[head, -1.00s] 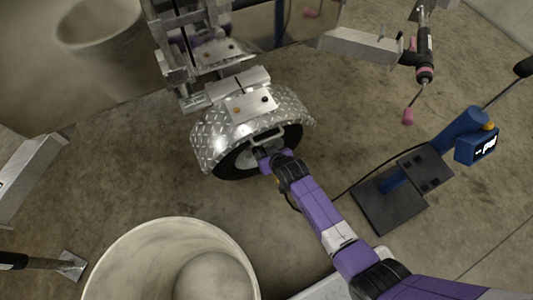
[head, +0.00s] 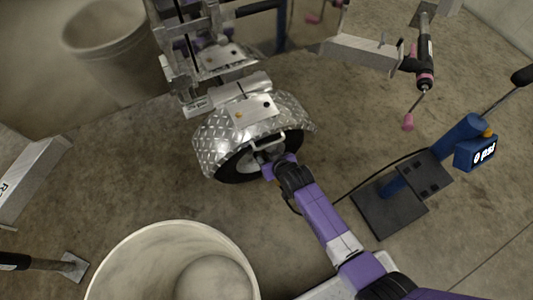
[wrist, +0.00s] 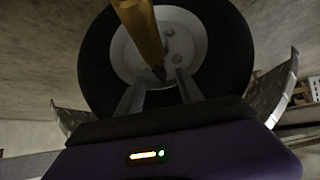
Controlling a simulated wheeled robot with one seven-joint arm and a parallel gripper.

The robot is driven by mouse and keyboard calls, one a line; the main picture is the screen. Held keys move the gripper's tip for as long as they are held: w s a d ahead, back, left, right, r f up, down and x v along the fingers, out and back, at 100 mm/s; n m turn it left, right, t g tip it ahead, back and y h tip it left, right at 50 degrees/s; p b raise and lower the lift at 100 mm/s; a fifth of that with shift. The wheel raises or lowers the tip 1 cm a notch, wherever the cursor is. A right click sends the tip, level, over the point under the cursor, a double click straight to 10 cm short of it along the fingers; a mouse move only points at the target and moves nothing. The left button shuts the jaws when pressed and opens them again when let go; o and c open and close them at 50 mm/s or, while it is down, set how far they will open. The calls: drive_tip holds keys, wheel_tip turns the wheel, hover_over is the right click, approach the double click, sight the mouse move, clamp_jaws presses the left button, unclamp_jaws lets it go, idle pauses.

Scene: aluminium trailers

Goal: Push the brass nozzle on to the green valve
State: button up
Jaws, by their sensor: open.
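The brass nozzle (wrist: 140,28) comes down from the top of the wrist view, with a dark tip close to the wheel hub. My gripper (wrist: 160,84) is open, its two grey fingers spread on either side just below that tip. In the head view my gripper (head: 268,158) is at the hub of the trailer wheel (head: 236,168), under the fender. I cannot make out the green valve; it may be behind the nozzle tip. Whether the nozzle touches it cannot be told.
A diamond-plate fender (head: 215,145) curves over the wheel. A blue pump (head: 462,135) with a dark base stands right, its black hose (head: 365,182) running toward my arm. A white bucket (head: 125,240) stands in front.

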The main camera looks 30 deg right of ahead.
drive_tip(key=p+v, duration=0.1)
drive_tip(key=v, duration=0.4)
drive_tip(key=shift+p, duration=0.3)
